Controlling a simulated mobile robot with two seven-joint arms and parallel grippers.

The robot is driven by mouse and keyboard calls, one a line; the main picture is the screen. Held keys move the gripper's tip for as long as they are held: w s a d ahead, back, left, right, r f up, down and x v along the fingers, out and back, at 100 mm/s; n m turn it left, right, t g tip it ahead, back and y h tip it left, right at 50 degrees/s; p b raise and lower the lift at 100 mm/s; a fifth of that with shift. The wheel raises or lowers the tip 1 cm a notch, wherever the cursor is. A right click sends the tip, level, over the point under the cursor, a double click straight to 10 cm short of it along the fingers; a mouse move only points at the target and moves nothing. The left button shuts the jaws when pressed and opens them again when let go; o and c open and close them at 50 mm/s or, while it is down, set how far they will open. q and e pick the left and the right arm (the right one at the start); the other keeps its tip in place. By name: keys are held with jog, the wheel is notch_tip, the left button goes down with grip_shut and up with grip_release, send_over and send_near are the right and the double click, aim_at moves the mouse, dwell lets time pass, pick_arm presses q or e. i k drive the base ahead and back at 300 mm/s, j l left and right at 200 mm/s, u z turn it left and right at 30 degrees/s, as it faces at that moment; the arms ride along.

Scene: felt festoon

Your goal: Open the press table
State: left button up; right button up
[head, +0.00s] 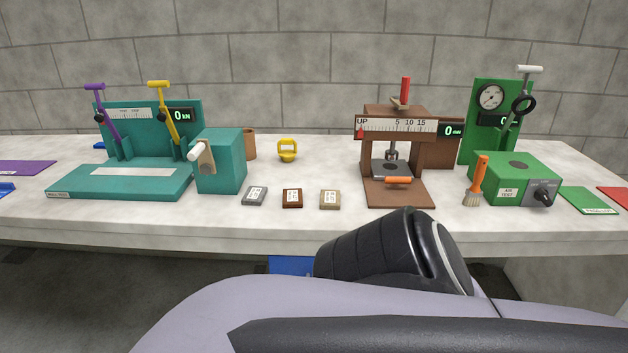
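The brown press (395,130) stands on the bench right of centre. An orange handle (398,180) lies across in front of that plate, above the brown base (398,196). I cannot tell from this view whether the table is open or shut. Neither of my grippers is in view. Part of my own arm fills the bottom of the head view, below the press.
A teal machine (120,178) with purple and yellow levers stands left. Three small labelled blocks (292,198) lie in front, with a yellow shackle-like piece (287,149) behind. A brush (476,182) and green tester (515,175) stand right of the press. The bench front edge (200,232) is clear.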

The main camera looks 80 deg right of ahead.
aim_at(398, 171)
jog(key=z, duration=1.25)
jog(key=l+z, duration=0.15)
jog(key=z, duration=0.35)
jog(key=i+l+z, duration=0.1)
jog(key=z, duration=0.35)
jog(key=i+l, duration=0.15)
jog(key=l, duration=0.1)
